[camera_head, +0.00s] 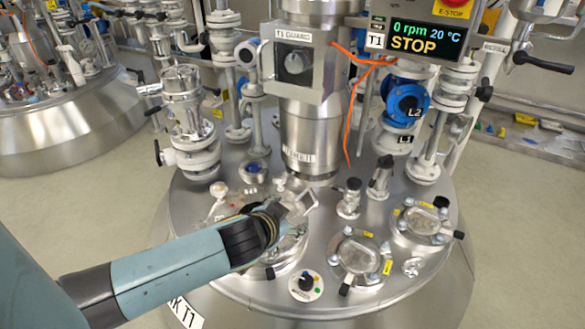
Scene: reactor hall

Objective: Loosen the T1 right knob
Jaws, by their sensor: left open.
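The T1 vessel lid (206,243) is a round steel top with several fittings. A round hatch (290,250) lies on it at front left, partly hidden by my left arm, with a black knob (270,272) at its front edge. My left gripper (304,200) is open above the back of this hatch, with nothing visible between its fingers; contact cannot be told. Two glass ports sit to the right, with black knobs at the middle port (345,290) and the right port (459,235). Which knob is the T1 right knob is not labelled. My right gripper is out of view.
A steel column with the T1 GUARD box (297,62) stands behind the gripper. An orange cable (348,125) hangs beside it. A display (422,38) reads STOP, 0 rpm. A small dial (305,283) sits at the front.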

